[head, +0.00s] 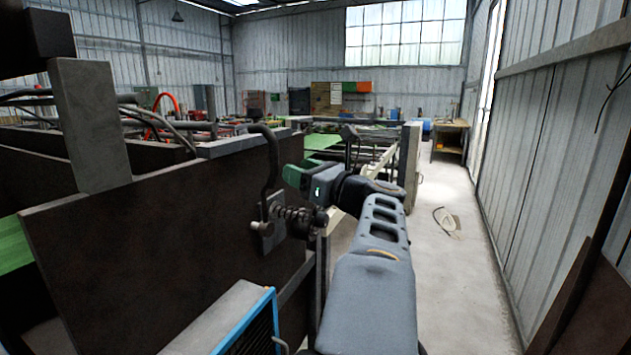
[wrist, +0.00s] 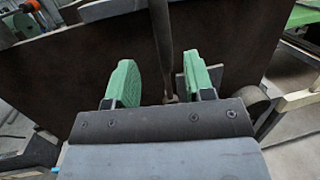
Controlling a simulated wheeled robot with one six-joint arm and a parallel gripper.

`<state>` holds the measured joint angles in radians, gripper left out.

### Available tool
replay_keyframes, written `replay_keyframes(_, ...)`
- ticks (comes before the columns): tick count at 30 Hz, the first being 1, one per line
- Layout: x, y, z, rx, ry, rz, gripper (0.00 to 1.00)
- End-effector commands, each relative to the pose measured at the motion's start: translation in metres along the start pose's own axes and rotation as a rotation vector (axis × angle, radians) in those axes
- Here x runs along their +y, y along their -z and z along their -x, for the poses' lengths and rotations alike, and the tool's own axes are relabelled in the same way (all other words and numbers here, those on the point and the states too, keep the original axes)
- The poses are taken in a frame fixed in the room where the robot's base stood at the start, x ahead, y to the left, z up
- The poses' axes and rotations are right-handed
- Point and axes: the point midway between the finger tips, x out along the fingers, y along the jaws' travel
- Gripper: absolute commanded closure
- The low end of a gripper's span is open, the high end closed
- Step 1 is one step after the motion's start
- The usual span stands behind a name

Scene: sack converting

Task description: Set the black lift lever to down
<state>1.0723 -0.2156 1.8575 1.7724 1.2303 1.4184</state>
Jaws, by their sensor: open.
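In the wrist view, the lever (wrist: 161,45) runs upright between the two open green fingers of my gripper (wrist: 160,82). Whether either finger touches the lever cannot be told. The lever's lower end is hidden behind my gripper's body in the wrist view.
A grey box with a blue edge (head: 245,318) stands low in front of the panel. A grey post (head: 90,125) rises at the left.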

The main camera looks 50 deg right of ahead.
Motion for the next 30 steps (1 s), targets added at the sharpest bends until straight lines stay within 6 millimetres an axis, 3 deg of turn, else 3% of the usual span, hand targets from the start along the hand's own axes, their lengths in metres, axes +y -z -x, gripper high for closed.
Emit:
replay_keyframes(3, 0.000, 0.001, 0.019, 0.001, 0.003, 0.001, 0.52)
replay_keyframes(9, 0.000, 0.000, 0.036, 0.001, 0.000, 0.001, 0.52)
replay_keyframes(30, 0.000, 0.000, 0.040, 0.001, -0.001, 0.002, 0.52)
